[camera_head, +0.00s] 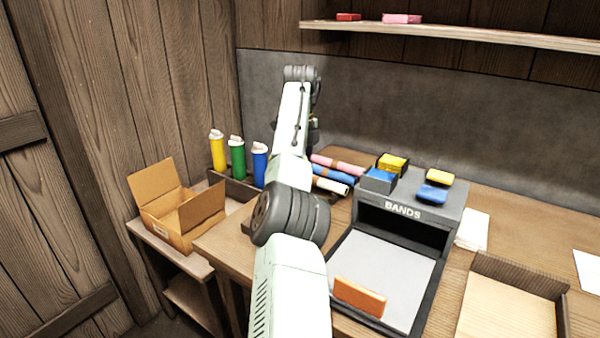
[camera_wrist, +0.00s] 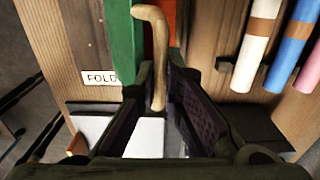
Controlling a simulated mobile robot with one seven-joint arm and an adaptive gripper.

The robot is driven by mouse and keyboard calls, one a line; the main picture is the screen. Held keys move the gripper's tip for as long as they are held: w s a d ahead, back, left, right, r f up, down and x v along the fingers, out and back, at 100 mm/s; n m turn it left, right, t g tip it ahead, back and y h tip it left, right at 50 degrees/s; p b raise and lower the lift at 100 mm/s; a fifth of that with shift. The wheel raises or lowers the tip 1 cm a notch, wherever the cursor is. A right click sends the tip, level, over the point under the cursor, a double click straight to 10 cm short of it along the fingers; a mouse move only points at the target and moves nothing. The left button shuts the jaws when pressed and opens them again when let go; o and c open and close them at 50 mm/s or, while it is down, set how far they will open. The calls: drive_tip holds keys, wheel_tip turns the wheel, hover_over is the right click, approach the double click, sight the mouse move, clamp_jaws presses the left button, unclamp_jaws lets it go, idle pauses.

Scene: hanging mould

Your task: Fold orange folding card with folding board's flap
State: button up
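In the wrist view a green panel (camera_wrist: 118,40) stands beside a label reading FOLD (camera_wrist: 101,78). A curved wooden handle (camera_wrist: 156,60) is in front of it, and an orange strip (camera_wrist: 172,22) shows behind the handle. The strip may be the orange card; most of it is hidden. My gripper (camera_wrist: 162,75) is open, its two fingers on either side of the handle's lower part with narrow gaps. In the head view my arm hides the gripper and the folding board. An orange flat piece (camera_head: 360,297) stands in the tray of the BANDS unit (camera_head: 378,265).
Yellow (camera_head: 218,152), green (camera_head: 237,158) and blue (camera_head: 259,165) bottles stand left of my arm. An open cardboard box (camera_head: 180,215) is on the side table. Rolls (camera_head: 330,184) lie right of my arm. A wooden tray (camera_head: 515,270) is at the right.

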drive_tip(key=o, duration=0.5)
drive_tip(key=shift+c, duration=0.2)
drive_tip(key=shift+f, duration=0.1)
drive_tip(key=shift+p, duration=0.3)
